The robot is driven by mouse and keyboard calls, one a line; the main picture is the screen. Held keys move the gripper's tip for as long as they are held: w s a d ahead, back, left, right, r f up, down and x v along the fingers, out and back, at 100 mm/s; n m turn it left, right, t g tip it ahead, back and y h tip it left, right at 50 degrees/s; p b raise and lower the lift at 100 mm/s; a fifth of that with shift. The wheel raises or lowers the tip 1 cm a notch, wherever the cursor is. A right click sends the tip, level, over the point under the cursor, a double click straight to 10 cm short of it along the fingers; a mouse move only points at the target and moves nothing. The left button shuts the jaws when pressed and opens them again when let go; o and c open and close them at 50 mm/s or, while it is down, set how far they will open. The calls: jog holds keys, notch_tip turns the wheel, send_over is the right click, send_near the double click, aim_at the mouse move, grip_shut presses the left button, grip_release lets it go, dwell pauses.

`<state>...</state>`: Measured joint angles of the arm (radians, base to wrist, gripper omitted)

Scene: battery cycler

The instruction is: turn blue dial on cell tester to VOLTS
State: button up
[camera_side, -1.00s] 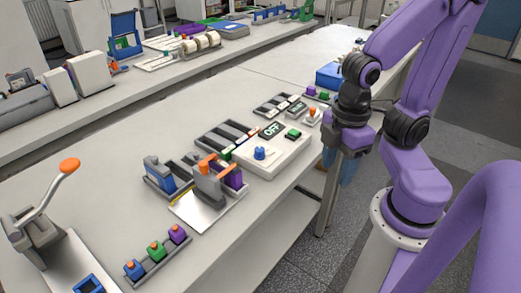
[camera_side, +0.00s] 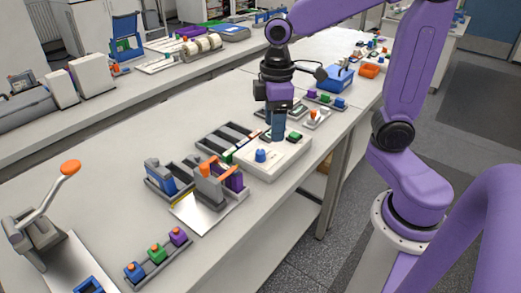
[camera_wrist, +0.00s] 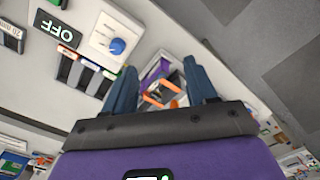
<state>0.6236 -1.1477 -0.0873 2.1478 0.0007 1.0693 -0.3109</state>
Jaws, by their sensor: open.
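The cell tester (camera_side: 262,169) is a white box on the bench, in the middle of the side view. Its blue dial (camera_side: 260,155) stands on its top face. In the wrist view the dial (camera_wrist: 117,46) is at upper left on the white tester (camera_wrist: 98,38), with a dark display (camera_wrist: 57,28) reading OFF beside it. My gripper (camera_side: 278,136) is above the back part of the tester in the side view, pointing down, and hides the display there. In the wrist view my gripper (camera_wrist: 163,82) has its two blue fingers apart with nothing held; the dial is outside them.
A fixture with an orange lever (camera_side: 208,168) and a purple block stands left of the tester. A dark slotted tray (camera_side: 222,140) lies behind it.

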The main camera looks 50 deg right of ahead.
jog(key=r+m, duration=0.2)
send_over(260, 151)
notch_tip(260, 151, down, 18)
jog(key=shift+s+r, duration=0.1)
jog(key=shift+r, duration=0.1)
dwell(0.5)
jog(key=c, duration=1.1)
